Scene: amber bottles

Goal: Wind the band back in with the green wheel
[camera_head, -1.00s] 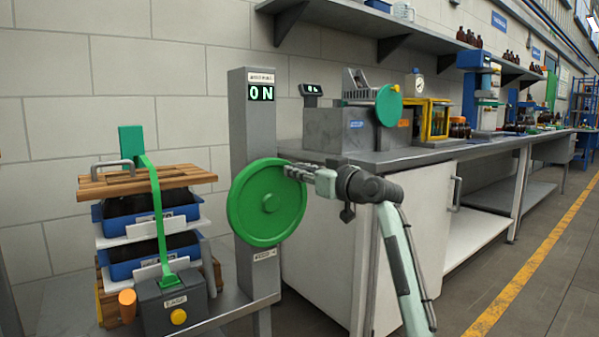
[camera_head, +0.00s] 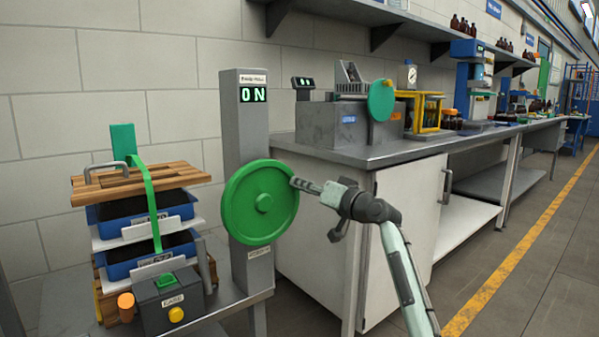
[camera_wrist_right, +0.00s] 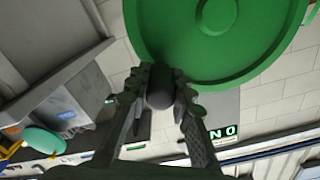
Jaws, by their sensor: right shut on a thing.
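The green wheel (camera_head: 261,202) stands on a grey post (camera_head: 244,120) whose display reads ON. My right gripper (camera_head: 298,184) is at the wheel's right, upper rim. In the right wrist view, my right gripper (camera_wrist_right: 162,88) has its fingers closed on both sides of a dark knob (camera_wrist_right: 160,90) on the wheel (camera_wrist_right: 215,40). The green band (camera_head: 152,195) runs from a green block (camera_head: 123,141) over the wooden board (camera_head: 140,183) and down the front of the stack. Its lower end near the grey box (camera_head: 170,302) is hard to make out. My left gripper is not in view.
Blue trays (camera_head: 145,212) are stacked under the board, left of the post. A bench (camera_head: 400,150) with a white cabinet (camera_head: 405,215) stands right of the wheel, behind my right arm. The floor to the right is open.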

